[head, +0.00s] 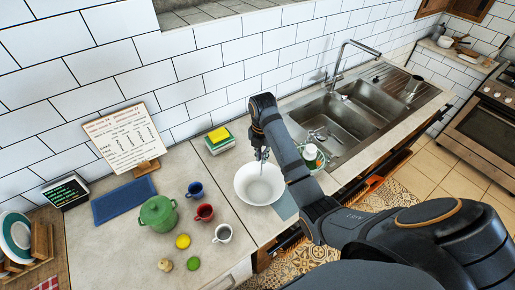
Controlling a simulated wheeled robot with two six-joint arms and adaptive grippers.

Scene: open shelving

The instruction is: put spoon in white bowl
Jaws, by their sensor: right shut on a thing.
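The white bowl (246,192) stands on the counter left of the sink. My right gripper (261,147) points down just above the bowl's far rim. It is shut on the spoon (262,166), a thin silvery piece that hangs down over the bowl's inside. The spoon is small in view, and I cannot tell whether its lower end touches the bowl. My right arm covers the counter just right of the bowl. My left gripper is not in view.
The sink (335,118) is to the right. Bare counter lies between pot and sponges.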

